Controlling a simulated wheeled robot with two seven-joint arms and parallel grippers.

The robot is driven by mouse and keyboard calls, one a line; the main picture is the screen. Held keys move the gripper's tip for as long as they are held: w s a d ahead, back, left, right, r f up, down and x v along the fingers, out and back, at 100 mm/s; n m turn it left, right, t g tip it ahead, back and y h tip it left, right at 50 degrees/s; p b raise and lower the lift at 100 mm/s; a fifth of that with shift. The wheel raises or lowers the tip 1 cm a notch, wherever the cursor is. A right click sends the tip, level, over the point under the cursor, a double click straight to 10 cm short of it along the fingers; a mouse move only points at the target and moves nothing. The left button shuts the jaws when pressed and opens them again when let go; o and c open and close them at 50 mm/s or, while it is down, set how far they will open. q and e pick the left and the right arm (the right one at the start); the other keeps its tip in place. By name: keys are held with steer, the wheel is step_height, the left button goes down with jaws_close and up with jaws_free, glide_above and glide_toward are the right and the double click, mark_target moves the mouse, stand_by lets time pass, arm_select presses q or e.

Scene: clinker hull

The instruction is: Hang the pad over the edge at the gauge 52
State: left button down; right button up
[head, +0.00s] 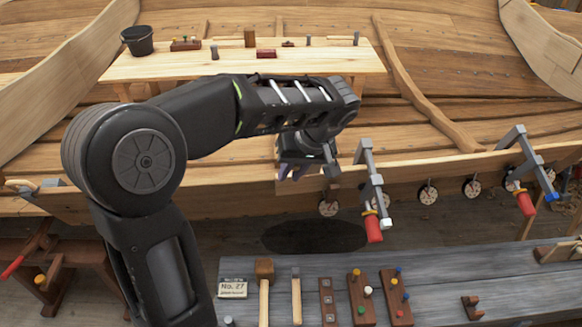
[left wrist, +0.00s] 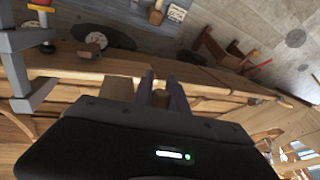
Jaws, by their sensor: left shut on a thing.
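My left gripper (head: 308,172) is at the hull's upper plank edge (head: 230,204), left of a grey clamp with a red handle (head: 370,190). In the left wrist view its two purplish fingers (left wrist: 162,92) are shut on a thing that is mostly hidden. A brown piece (left wrist: 119,90) beside the fingers looks like the pad, but I cannot tell whether it touches the edge. My right gripper is not in view.
A second clamp (head: 523,168) grips the edge further right. A grey bench (head: 450,275) in front holds a mallet (head: 264,270), a No. 27 card (head: 232,288) and peg boards. A wooden plank table (head: 200,68) with a dark bucket (head: 137,40) stands behind the arm.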

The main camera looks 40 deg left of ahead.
arm_select(q)
steer(key=w+a+f+b, duration=0.1)
steer(key=f+b, duration=0.2)
steer(key=f, duration=0.3)
steer(key=w+a+f+b, duration=0.2)
steer(key=f+b, duration=0.2)
steer(key=f, duration=0.3)
steer(key=shift+w+f+b, duration=0.2)
steer(key=shift+w+b, duration=0.1)
steer(key=shift+a, duration=0.1)
steer(key=shift+f+b, duration=0.3)
steer(key=shift+b, duration=0.05)
stand_by(0.4)
steer(key=c, duration=1.2)
jaws_free()
steer(key=shift+c, duration=0.2)
steer(key=shift+b+v, duration=0.35)
steer(key=shift+v, duration=3.55)
